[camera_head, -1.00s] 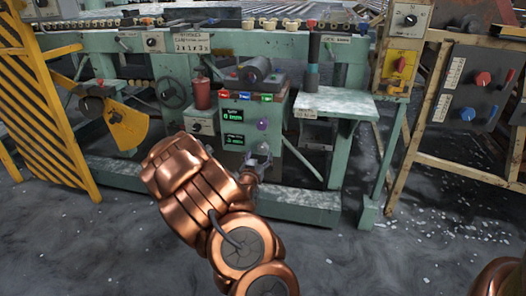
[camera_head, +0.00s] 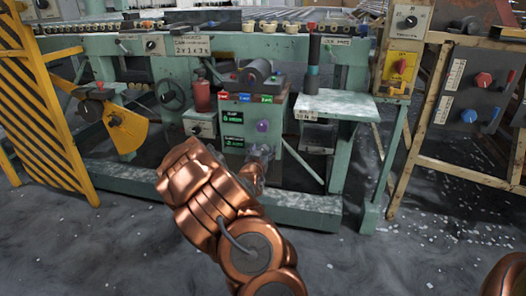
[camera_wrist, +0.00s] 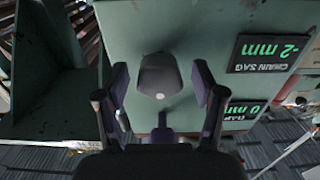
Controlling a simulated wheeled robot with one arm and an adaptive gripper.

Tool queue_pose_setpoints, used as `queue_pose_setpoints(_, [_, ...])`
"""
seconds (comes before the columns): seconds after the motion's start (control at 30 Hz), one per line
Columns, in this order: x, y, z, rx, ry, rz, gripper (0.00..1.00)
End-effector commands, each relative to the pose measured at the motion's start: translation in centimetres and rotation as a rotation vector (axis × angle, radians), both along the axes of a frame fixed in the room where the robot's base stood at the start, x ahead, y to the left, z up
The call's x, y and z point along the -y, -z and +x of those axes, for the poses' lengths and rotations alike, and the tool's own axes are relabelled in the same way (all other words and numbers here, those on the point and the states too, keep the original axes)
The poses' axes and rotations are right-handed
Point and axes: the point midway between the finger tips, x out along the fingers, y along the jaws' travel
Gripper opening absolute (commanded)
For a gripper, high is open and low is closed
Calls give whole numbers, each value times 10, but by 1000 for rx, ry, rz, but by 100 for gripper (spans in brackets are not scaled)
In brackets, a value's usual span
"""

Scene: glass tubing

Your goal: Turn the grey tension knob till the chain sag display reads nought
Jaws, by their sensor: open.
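The grey knob (camera_wrist: 159,76) sticks out from the green panel in the wrist view. My gripper (camera_wrist: 161,88) is open, with one finger on each side of the knob. A gap shows between the knob and each finger. The chain sag display (camera_wrist: 269,53) appears upside down beside the knob and reads -2 mm in green. In the head view, my gripper (camera_head: 260,156) is at the lower front of the console, right of the chain sag display (camera_head: 233,143). The grey knob is hard to make out there, around the gripper.
A purple knob (camera_head: 262,126) sits just above my gripper, near the gap display (camera_head: 235,115), which reads 0 mm in the wrist view. A small white shelf (camera_head: 335,104) juts out at right. A yellow striped guard (camera_head: 42,110) stands at left.

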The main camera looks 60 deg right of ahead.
Motion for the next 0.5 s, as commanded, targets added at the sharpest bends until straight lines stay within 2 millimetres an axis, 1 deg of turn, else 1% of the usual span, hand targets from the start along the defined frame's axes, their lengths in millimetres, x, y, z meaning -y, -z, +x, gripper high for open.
queue_pose_setpoints(0.03, [0,0,0,0,0,0,69])
queue_pose_setpoints(0.07, [0,0,0,0,0,0,67])
queue_pose_setpoints(0.5, [0,0,0,0,0,1,21])
